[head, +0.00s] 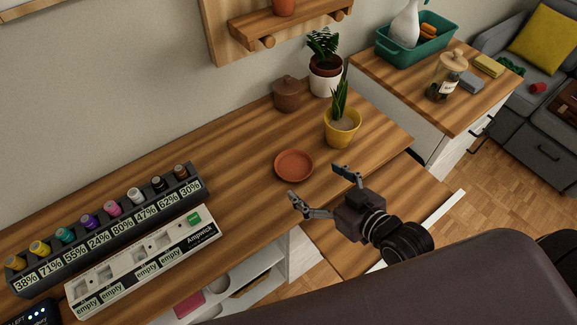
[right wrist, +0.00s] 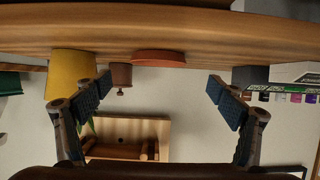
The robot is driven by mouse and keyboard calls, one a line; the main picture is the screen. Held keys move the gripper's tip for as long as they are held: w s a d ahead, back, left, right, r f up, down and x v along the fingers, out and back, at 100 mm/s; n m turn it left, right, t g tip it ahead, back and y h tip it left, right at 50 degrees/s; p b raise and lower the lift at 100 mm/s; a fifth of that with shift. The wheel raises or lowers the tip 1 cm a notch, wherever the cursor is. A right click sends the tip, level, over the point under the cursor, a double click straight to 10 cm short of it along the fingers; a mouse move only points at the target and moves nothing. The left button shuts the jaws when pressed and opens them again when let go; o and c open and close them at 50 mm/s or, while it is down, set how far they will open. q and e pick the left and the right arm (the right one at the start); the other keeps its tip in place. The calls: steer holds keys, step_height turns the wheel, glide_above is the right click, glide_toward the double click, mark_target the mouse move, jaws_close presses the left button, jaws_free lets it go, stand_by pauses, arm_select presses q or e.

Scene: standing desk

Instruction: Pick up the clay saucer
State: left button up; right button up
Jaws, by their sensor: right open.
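The clay saucer (head: 294,165) is a round, shallow, reddish-brown dish lying flat on the wooden desk, near its front edge. In the right wrist view the saucer (right wrist: 158,58) shows edge-on, between the two fingers but beyond them. My right gripper (head: 319,187) is open and empty, just in front of the saucer on the desk's front side, its fingers apart and not touching it. In the right wrist view the gripper (right wrist: 158,87) has its fingers spread wide to either side. My left gripper is not in view.
A yellow pot with a spiky plant (head: 342,128) stands right of the saucer. A lidded brown pot (head: 287,94) and a white-and-brown potted plant (head: 325,75) stand behind. Desk left of the saucer is clear.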

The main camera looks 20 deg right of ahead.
mark_target(289, 162)
steer(key=shift+w+a+f, duration=0.2)
steer(key=shift+w, duration=0.3)
steer(key=shift+p+x, duration=0.55)
steer(key=shift+x, duration=2.65)
steer(key=shift+d, duration=0.15)
steer(key=c, duration=1.3)
